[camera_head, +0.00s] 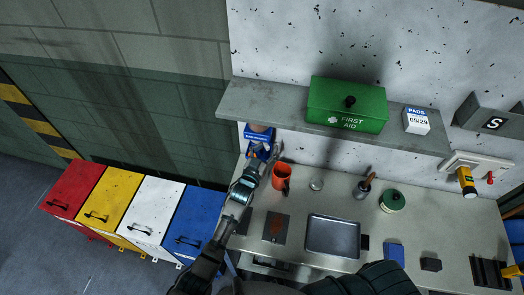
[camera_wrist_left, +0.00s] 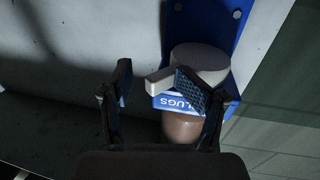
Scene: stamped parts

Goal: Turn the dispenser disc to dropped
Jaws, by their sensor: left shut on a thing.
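The blue ear plug dispenser (camera_head: 257,149) is on the wall under the left end of the shelf; it also shows in the left wrist view (camera_wrist_left: 232,52). Its grey round disc (camera_wrist_left: 199,62) has a short lever sticking out to the left. A brownish rounded part (camera_wrist_left: 182,127) shows below the blue label. My left gripper (camera_head: 268,160) is up at the dispenser. The right finger hides part of the disc and label. My right gripper is not in view.
An orange mug (camera_head: 281,177) stands on the bench close to the right of my left gripper. The grey shelf (camera_head: 270,106) with a green first aid box (camera_head: 346,104) overhangs the area. A metal tray (camera_head: 332,236) and several small items lie on the bench.

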